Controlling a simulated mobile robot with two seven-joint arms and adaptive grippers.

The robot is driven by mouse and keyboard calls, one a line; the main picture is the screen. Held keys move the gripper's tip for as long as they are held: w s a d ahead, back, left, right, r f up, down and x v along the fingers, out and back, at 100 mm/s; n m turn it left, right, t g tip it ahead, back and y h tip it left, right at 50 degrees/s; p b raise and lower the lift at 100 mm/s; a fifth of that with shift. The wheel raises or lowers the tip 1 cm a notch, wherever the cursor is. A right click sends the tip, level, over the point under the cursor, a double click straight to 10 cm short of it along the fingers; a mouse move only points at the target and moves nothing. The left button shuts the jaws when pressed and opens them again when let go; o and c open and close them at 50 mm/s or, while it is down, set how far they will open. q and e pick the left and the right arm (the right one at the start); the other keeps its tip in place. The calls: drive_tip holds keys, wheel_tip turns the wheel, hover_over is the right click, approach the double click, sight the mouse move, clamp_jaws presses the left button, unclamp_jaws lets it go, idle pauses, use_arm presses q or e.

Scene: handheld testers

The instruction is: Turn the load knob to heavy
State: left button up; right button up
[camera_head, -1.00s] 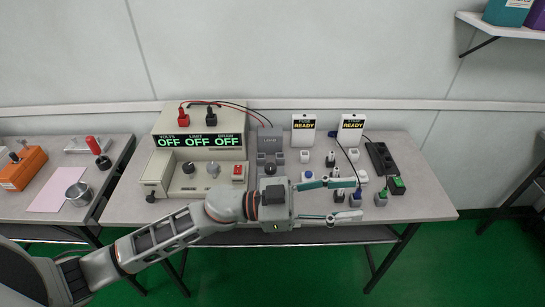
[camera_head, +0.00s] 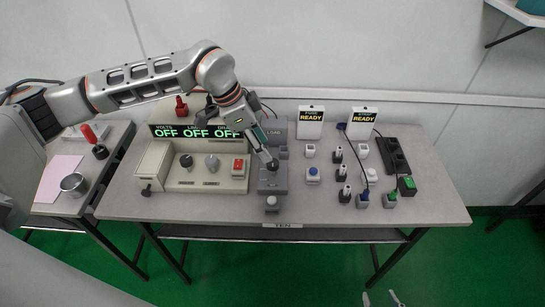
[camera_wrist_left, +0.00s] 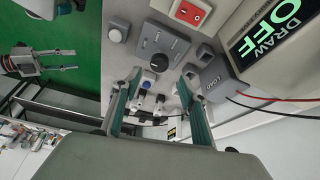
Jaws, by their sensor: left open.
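The load unit is a grey box (camera_head: 270,182) with a black knob (camera_head: 272,165) on its panel, near the middle of the table. The knob also shows in the left wrist view (camera_wrist_left: 157,65), beyond and roughly between my fingertips. My left gripper (camera_head: 268,154) is open and reaches down at the knob from behind. In the left wrist view its two fingers (camera_wrist_left: 160,80) stand apart; whether they touch the knob I cannot tell. The knob's marks are too small to read. My right gripper (camera_head: 383,298) is open and empty at the bottom edge, off the table.
The power supply (camera_head: 154,168) with its OFF displays stands left of the load unit. Red and black leads run behind. Several plugs and small blocks, two READY testers (camera_head: 310,122) and a black socket strip (camera_head: 392,155) are to the right. The table's front right is clear.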

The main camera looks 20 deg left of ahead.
sight(274, 162)
use_arm(q)
drive_tip(key=x, duration=0.6)
drive_tip(key=shift+d+f, duration=0.25)
drive_tip(key=shift+f, duration=0.1)
drive_tip(key=c, duration=1.1)
